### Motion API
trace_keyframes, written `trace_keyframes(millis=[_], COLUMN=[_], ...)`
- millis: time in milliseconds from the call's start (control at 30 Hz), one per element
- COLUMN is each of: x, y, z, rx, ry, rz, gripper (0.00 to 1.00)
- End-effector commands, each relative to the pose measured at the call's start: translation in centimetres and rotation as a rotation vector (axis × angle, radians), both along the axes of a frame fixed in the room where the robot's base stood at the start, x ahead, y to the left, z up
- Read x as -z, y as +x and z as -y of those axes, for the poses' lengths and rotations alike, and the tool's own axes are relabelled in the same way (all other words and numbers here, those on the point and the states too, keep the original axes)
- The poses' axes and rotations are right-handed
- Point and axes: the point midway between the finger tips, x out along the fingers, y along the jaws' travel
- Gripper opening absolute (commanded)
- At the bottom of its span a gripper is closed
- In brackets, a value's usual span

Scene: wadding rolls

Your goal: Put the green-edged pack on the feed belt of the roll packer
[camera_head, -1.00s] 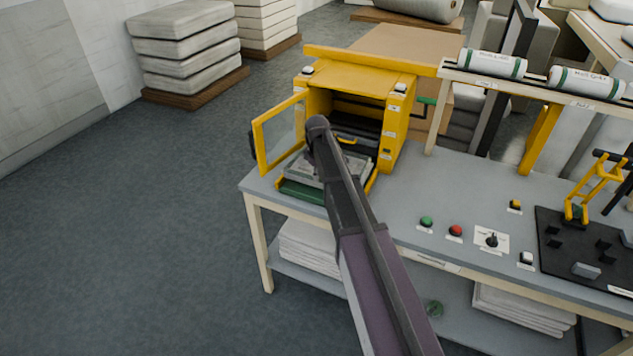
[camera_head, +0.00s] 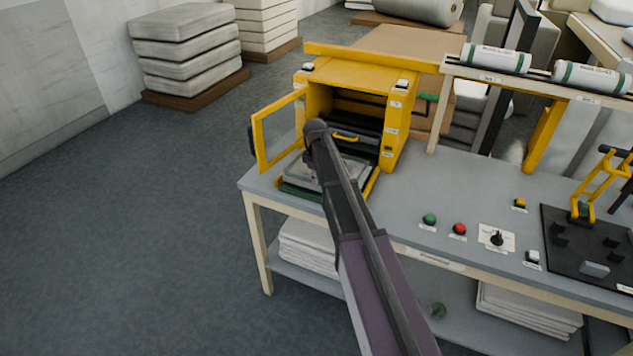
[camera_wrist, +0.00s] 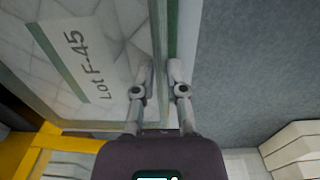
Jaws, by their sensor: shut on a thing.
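The pack (camera_wrist: 120,30) is a clear-wrapped, quilted pale slab with green edge strips and a label reading "LOT F-45" (camera_wrist: 88,65). It fills the upper left of the wrist view. My gripper (camera_wrist: 160,75) is shut on its green edge, one finger on each side. In the head view the pack (camera_head: 302,170) shows as a grey slab in the open mouth of the yellow roll packer (camera_head: 360,75), just above the green feed belt (camera_head: 300,190). My arm hides part of it and the fingers. I cannot tell whether it touches the belt.
The packer's yellow-framed door (camera_head: 278,132) stands open at its left. Buttons (camera_head: 429,219) and a black fixture board (camera_head: 575,250) lie on the grey bench (camera_head: 440,190) to the right. Labelled rolls (camera_head: 495,59) sit on a rack above.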

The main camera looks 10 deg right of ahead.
Motion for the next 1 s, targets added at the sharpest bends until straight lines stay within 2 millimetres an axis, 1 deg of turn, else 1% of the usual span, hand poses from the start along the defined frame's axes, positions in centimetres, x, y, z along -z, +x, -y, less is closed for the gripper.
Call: trace_keyframes(millis=[267, 800, 967, 1000], x=[0.0, 1.2, 1.1, 1.1], y=[0.0, 0.0, 0.0, 0.0], z=[0.1, 0.1, 0.1, 0.1], rx=[0.001, 0.001, 0.002, 0.002], ry=[0.000, 0.000, 0.000, 0.000], rz=[0.000, 0.000, 0.000, 0.000], gripper=[0.00, 0.00, 0.00, 0.25])
